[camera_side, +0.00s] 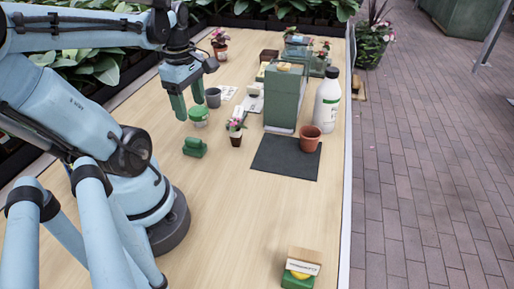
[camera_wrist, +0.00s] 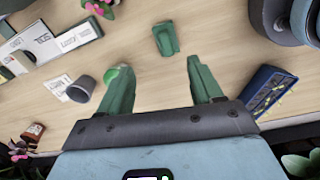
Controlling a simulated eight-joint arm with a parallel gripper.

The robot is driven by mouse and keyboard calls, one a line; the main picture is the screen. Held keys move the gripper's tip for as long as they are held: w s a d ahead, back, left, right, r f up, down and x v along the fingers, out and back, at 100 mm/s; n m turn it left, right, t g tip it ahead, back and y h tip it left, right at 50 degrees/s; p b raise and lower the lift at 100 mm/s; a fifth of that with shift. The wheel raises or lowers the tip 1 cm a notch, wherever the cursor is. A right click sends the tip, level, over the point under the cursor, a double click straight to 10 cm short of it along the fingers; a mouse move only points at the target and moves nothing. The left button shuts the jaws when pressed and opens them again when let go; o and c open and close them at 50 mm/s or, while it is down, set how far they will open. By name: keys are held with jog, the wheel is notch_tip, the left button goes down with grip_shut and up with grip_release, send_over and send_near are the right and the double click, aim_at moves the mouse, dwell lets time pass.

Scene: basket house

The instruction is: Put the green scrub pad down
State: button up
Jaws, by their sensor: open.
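A small dark green block-like piece (camera_side: 194,147), which may be the green scrub pad, lies on the wooden table in front of the green-lidded jar. In the wrist view the green piece (camera_wrist: 166,39) lies beyond my fingertips, apart from them. My gripper (camera_side: 188,109) is open with nothing between its green fingers, above the table near the jar. The wrist view also shows the open, empty gripper (camera_wrist: 158,66). The green-lidded jar (camera_side: 198,116) is just below the fingers; in the wrist view the left finger partly hides it.
A grey cup (camera_side: 213,97) and a potted flower (camera_side: 236,138) stand nearby. A dark mat (camera_side: 277,164) holds a terracotta pot (camera_side: 309,139), with a green box (camera_side: 284,100) and white bottle (camera_side: 327,103) behind. The table's front middle is clear.

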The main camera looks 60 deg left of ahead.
jog(key=w+d+m+t, duration=0.3)
jog(key=w+d+m, duration=0.3)
jog(key=m, duration=0.6)
jog(key=w+d+r+m+t, duration=0.1)
jog(key=w+d+m+t, duration=0.3)
jog(key=d+m, duration=0.6)
jog(key=w+m, duration=0.2)
jog(key=m, duration=0.1)
jog(key=shift+w+d, duration=0.3)
jog(key=shift+d, duration=0.1)
